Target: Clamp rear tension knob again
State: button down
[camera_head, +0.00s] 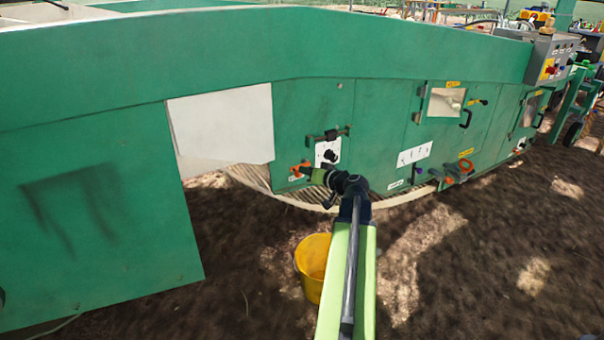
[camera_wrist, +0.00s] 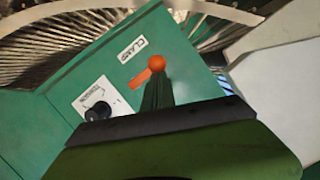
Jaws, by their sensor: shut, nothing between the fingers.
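A black knob (camera_head: 330,156) sits on a white plate on the green machine side. It also shows in the wrist view (camera_wrist: 98,111), on a plate that seems to read "TENSION". Close by is an orange clamp ball (camera_wrist: 156,62) with an orange strip beside it and a white "CLAMP" label (camera_wrist: 133,48). The orange clamp part also shows in the head view (camera_head: 306,164). My gripper (camera_head: 311,174) is shut and empty right at the orange clamp. In the wrist view its narrow tip (camera_wrist: 157,82) overlaps the ball's lower edge; I cannot tell whether they touch.
A black latch (camera_head: 328,135) sits above the knob plate. A curved slatted belt (camera_head: 262,180) runs under the machine. A yellow bucket (camera_head: 313,262) stands on the soil beside my arm. Another orange handle (camera_head: 466,165) is farther right. Open ground lies to the right.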

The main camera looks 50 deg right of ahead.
jog(key=shift+w+a, duration=0.15)
jog(key=shift+a, duration=0.1)
jog(key=s+r+p, duration=0.6)
jog(key=s, duration=0.6)
jog(key=shift+a, duration=0.45)
